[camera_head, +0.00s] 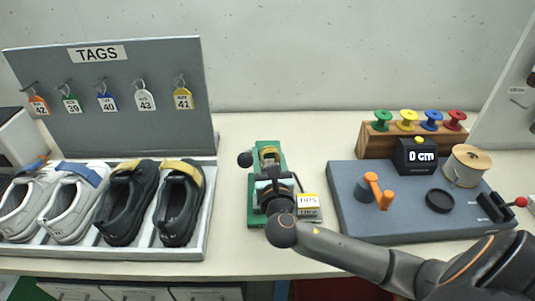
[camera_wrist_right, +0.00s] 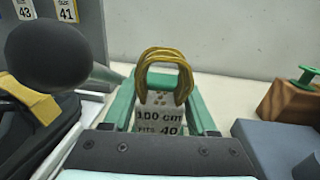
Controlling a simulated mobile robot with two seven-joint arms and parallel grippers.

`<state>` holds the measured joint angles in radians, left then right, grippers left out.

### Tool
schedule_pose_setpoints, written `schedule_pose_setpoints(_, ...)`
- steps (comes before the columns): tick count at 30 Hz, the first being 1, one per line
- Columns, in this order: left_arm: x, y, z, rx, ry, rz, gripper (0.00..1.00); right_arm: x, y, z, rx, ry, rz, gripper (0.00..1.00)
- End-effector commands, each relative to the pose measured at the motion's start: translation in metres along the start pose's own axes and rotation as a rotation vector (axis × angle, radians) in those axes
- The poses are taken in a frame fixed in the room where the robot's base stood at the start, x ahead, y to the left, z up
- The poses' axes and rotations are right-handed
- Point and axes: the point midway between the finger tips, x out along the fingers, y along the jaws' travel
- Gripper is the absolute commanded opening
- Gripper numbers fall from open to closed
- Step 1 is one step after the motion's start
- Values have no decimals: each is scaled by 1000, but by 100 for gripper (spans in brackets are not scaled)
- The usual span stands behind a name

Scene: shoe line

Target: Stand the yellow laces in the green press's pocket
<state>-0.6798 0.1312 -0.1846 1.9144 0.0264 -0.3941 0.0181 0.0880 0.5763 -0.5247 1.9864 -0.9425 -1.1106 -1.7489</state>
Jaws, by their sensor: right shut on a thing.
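The yellow laces (camera_head: 269,155) are a looped bundle over the green press (camera_head: 255,213). In the right wrist view the loops (camera_wrist_right: 165,72) stand up from a grey band (camera_wrist_right: 160,116) printed with a 40, between the press's green sides (camera_wrist_right: 205,112). The band's lower end is hidden behind a dark plate. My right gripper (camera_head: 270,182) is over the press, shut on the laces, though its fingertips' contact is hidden. The pocket is hidden, so I cannot tell how deep the laces sit. My left gripper is not in view.
The press's black knob (camera_head: 245,159) sticks out left. A shoe rack (camera_head: 207,205) is to the left, below a TAGS board (camera_head: 140,75).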

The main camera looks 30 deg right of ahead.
Motion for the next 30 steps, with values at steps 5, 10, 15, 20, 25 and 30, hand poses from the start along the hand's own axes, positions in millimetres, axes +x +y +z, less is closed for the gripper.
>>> schedule_pose_setpoints(5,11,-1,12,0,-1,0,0,0,0,-14,0,-1,0,5)
schedule_pose_setpoints(10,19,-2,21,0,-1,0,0,0,0,-24,0,-1,1,5)
schedule_pose_setpoints(15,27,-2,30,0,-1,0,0,0,0,-34,0,0,1,5)
schedule_pose_setpoints(20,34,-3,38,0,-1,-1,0,0,0,-44,-1,0,0,5)
schedule_pose_setpoints(25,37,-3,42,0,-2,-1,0,0,0,-54,-1,1,0,5)
schedule_pose_setpoints(30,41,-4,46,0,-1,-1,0,0,0,-66,-1,1,-1,5)
